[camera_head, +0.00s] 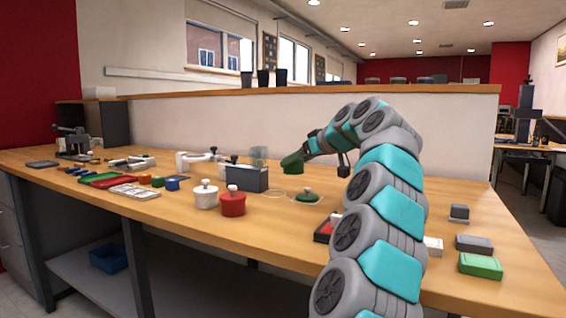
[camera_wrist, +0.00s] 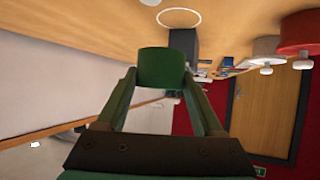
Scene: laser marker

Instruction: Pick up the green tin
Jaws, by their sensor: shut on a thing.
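The green tin (camera_head: 292,163) is a dark green round tin, held up above the far part of the bench, right of the grey box. In the wrist view the tin (camera_wrist: 162,66) sits between the ends of the two fingers. My gripper (camera_wrist: 162,78) is shut on it. In the head view my gripper (camera_head: 304,154) is small and partly hidden by the wrist. A green lid with a knob (camera_head: 308,196) lies on the bench below and apart from the tin.
A white lidded tin (camera_head: 205,196) and a red lidded tin (camera_head: 233,203) stand left of the arm, before a grey box (camera_head: 252,178). A green box (camera_head: 481,265) lies at the front right. A low wall (camera_head: 400,125) runs behind the bench.

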